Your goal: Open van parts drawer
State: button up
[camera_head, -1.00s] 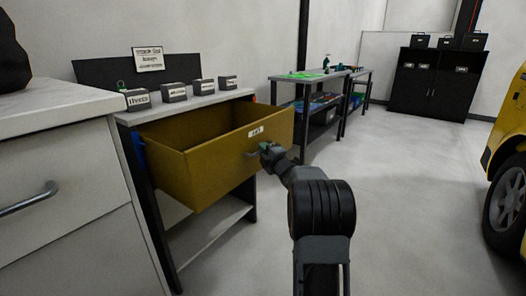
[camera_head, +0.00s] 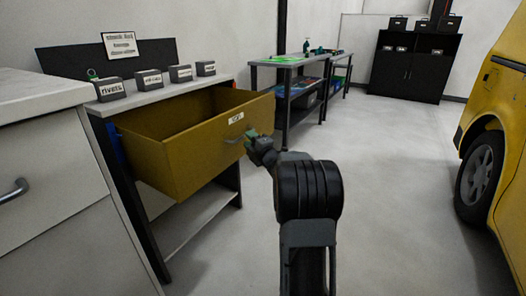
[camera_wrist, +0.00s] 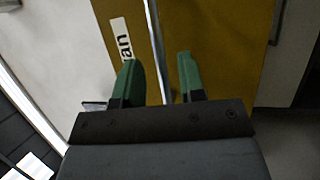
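The yellow-brown drawer (camera_head: 190,160) is pulled well out of the bench on the left in the head view, its inside showing empty where visible. Its front has a white label (camera_head: 237,118) and a thin metal handle (camera_head: 234,140). My gripper (camera_head: 251,138) is at the drawer front, close to the handle's right end.
Several labelled dark boxes (camera_head: 150,79) stand on the bench top (camera_head: 165,95). A white cabinet (camera_head: 50,190) is at the near left. A workbench (camera_head: 290,62) and black cabinet (camera_head: 412,75) stand behind. A yellow van (camera_head: 500,140) is at right. The floor between is clear.

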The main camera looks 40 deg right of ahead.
jog(key=s+f+p, duration=0.1)
jog(key=s, duration=0.9)
jog(key=shift+d+f, duration=0.15)
jog(key=shift+f, duration=0.25)
jog(key=shift+s, duration=0.1)
jog(key=s+a+r+m+g+h+p, duration=0.1)
jog(key=a+r+m+g+h+p, duration=0.5)
jog(key=r+p, duration=1.1)
jog(key=s+a+r+m+g+y+p, duration=0.2)
jog(key=s+a+r+m+g+p, duration=0.3)
jog(key=s+a+p, duration=0.4)
jog(key=s+a+r+m+g+y+p, duration=0.3)
jog(key=s+a+r+m+g+p, duration=0.2)
jog(key=s+a+p, duration=0.4)
jog(key=shift+s+a+r+m+y, duration=0.15)
jog(key=shift+s+a+m+y, duration=0.15)
jog(key=shift+s+a+m, duration=0.5)
